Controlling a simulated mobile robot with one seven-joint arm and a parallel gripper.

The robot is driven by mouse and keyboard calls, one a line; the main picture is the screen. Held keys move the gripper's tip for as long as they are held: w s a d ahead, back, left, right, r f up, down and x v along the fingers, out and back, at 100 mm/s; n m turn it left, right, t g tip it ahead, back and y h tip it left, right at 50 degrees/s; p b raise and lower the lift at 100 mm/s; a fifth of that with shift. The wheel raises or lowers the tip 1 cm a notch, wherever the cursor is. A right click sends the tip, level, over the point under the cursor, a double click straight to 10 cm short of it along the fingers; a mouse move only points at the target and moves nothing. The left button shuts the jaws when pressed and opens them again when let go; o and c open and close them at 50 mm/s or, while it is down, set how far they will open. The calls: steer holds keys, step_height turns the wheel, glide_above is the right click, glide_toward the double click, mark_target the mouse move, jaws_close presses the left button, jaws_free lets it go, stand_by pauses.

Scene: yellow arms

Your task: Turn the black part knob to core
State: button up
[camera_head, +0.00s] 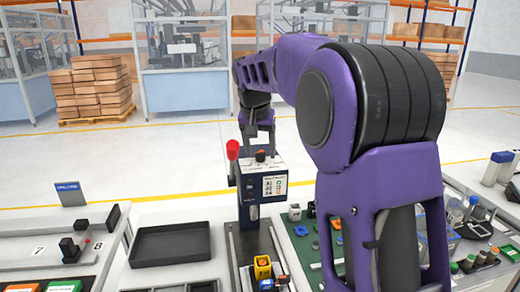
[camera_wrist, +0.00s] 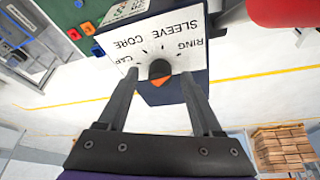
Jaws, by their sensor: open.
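The black part knob (camera_wrist: 160,69) sits on the white top panel (camera_wrist: 180,55) of a dark blue box. The wrist view shows the words SLEEVE, CORE, RING and CAP upside down around it. An orange mark (camera_wrist: 161,83) is on the knob's near side; I cannot tell which word it points to. My gripper (camera_wrist: 159,75) is open, with one finger on each side of the knob; contact is not visible. In the head view my gripper (camera_head: 261,143) points down over the box (camera_head: 274,187), and the knob (camera_head: 260,156) shows small beneath it.
A red-tipped handle (camera_head: 232,150) stands close to the box's left side. An empty black tray (camera_head: 170,243) lies left of the box. A yellow part (camera_head: 262,267) sits in front of it. Small green and blue parts lie on the panel to the right.

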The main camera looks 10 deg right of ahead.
jaws_close()
stand_by(0.3)
stand_by(0.3)
steer(key=n, duration=0.1)
steer(key=n+y, duration=0.1)
steer(key=n, duration=0.1)
steer(key=n+y, duration=0.1)
steer(key=shift+d+n+t, duration=0.25)
steer(key=shift+n+t, duration=0.05)
steer(key=shift+n, duration=0.1)
steer(key=n+y, duration=0.1)
steer(key=n, duration=0.3)
steer(key=shift+d+y, duration=0.1)
steer(key=shift+y, duration=0.3)
steer(key=n+g+y, duration=0.1)
steer(key=n, duration=0.4)
steer(key=shift+w, duration=0.15)
steer(key=shift+d+n+g+y, duration=0.1)
steer(key=shift+n+g+y, duration=0.65)
steer(key=shift+n, duration=1.15)
steer(key=shift+h, duration=0.25)
